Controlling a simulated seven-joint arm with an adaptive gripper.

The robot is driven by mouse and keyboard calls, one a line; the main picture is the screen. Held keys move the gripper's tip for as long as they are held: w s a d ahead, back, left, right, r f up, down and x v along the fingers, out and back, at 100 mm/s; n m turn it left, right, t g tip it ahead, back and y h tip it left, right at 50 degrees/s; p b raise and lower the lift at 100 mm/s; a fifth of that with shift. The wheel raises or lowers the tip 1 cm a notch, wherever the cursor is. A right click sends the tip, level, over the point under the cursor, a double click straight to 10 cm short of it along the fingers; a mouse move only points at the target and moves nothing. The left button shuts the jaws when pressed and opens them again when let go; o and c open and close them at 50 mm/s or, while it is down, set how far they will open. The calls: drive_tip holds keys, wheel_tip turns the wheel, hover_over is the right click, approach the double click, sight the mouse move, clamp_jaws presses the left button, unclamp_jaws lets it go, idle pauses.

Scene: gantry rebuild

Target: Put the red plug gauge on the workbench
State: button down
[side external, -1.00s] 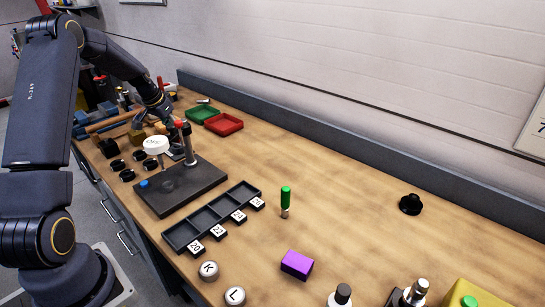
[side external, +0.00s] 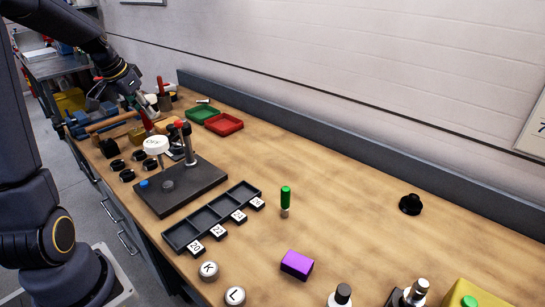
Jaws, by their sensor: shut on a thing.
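My gripper (side external: 142,103) is at the far left end of the workbench (side external: 330,190), above the cluster of tools there. It is shut on a slim red piece, which looks like the red plug gauge (side external: 147,120), held tilted below the fingers. Its lower end is hard to make out against the items behind it, so I cannot tell whether it touches anything. A green plug gauge (side external: 286,198) stands upright on the bench middle.
A dark compartment tray (side external: 212,216) and purple block (side external: 297,264) are nearer. The bench's right middle is largely clear.

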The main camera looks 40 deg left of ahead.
wheel_tip(320, 180, up, 12)
drive_tip(key=w+d+m+h, duration=0.1)
drive_tip(key=w+d+m, duration=0.3)
drive_tip(key=d, duration=0.7)
drive_tip(key=w+d+m+h, duration=0.2)
drive_tip(key=w+d+m, duration=0.15)
drive_tip(key=d, duration=0.85)
drive_tip(key=s+d+m+g+h, duration=0.1)
drive_tip(key=s+d+m, duration=0.25)
drive_tip(key=d, duration=0.65)
drive_tip(key=s+d+m+g+h, duration=0.1)
drive_tip(key=s+d+m, duration=0.25)
drive_tip(key=d, duration=0.65)
drive_tip(key=s+d+m+g, duration=0.1)
drive_tip(key=s+d+m, duration=0.25)
drive_tip(key=d, duration=0.65)
wheel_tip(320, 180, down, 12)
drive_tip(key=shift+w+d+f, duration=1.35)
drive_tip(key=shift+w+f, duration=0.7)
drive_tip(key=shift+f, duration=0.15)
drive_tip(key=shift+w+d+f, duration=1.3)
drive_tip(key=shift+w+f, duration=0.75)
drive_tip(key=shift+f, duration=0.15)
drive_tip(key=shift+w+d+f, duration=1.35)
drive_tip(key=shift+w+f, duration=0.7)
drive_tip(key=shift+f, duration=0.15)
